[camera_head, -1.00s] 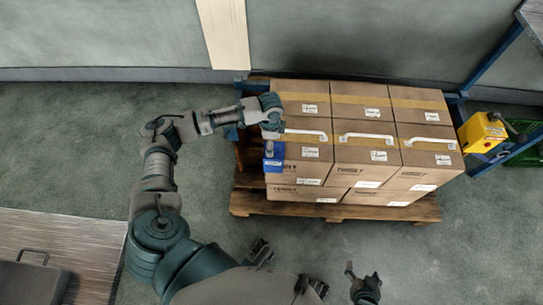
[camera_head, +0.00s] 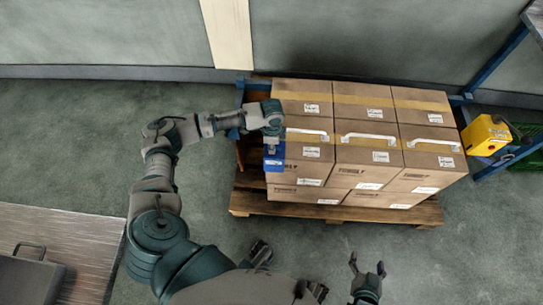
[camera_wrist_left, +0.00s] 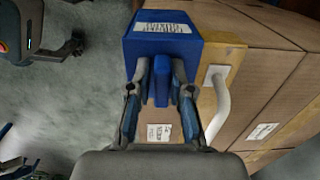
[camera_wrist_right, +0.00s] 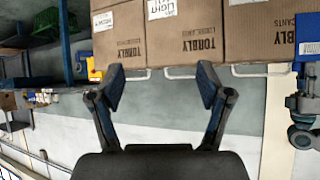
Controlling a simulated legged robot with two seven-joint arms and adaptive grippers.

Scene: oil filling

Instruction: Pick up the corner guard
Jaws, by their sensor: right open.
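The corner guard, which I take to be the blue block with a white label (camera_head: 274,165), sits at the near left corner of the box stack. It also shows in the left wrist view (camera_wrist_left: 163,42), with an upright blue tab. My left gripper (camera_head: 273,143) is right above it in the head view. In the left wrist view my left gripper (camera_wrist_left: 165,90) has one finger on each side of the tab, very close to it; whether they touch it is unclear. My right gripper (camera_head: 367,265) is open and empty, in front of the pallet; it also shows in the right wrist view (camera_wrist_right: 160,80).
Several cardboard boxes (camera_head: 365,157) with tape, labels and white handles (camera_head: 372,138) stand on a wooden pallet (camera_head: 300,212). A yellow device (camera_head: 484,134) is at the right by a blue frame. The floor (camera_head: 60,150) left of the pallet is clear.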

